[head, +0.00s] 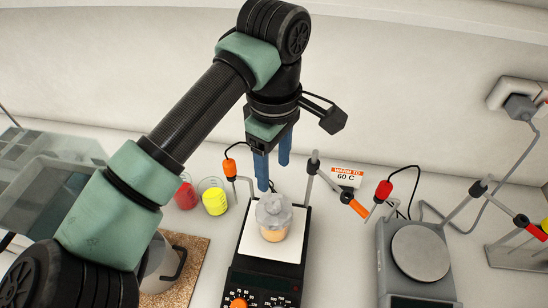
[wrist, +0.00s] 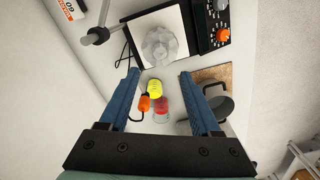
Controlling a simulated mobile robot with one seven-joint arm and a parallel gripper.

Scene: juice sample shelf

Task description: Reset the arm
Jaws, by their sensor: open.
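My arm reaches over the counter in the head view. My gripper (head: 273,170) has two blue fingers pointing down, spread apart with nothing between them. It hangs above and behind a clear lidded jar (head: 272,218) of orange-tan liquid, which stands on the white top of a hotplate (head: 256,250). In the wrist view my gripper (wrist: 166,75) is open too, and the jar (wrist: 160,48) shows beyond the fingertips on the white plate. The gripper does not appear to touch the jar.
Beakers of red (head: 186,195) and yellow (head: 215,201) liquid stand left of the hotplate. A metal pot (head: 158,262) sits on a cork mat (head: 190,262). Probe stands and a second, round-topped hotplate (head: 420,252) are to the right. A "60 C" sign (head: 346,177) stands behind.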

